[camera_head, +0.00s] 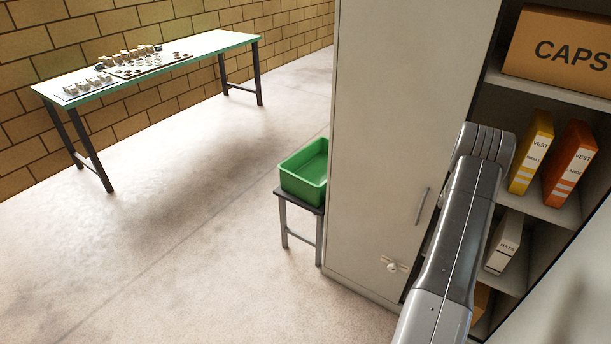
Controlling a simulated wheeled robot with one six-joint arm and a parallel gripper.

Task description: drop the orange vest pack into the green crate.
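The orange vest pack (570,163) stands tilted on a shelf of the open cabinet at the right, with the word VEST on its label. The green crate (304,172) sits on a small dark-topped stand (299,199) left of the cabinet; the part of its inside that shows is empty, and its right side is partly hidden by the cabinet door. My arm reaches up from the bottom in front of the cabinet. My gripper cannot be made out in this view.
A yellow vest pack (531,152) stands left of the orange one. A CAPS box (560,50) is on the shelf above, a white HATS pack (503,243) below. The grey cabinet door (400,120) stands between shelves and crate. A long table (185,55) holds small pieces. Floor is clear.

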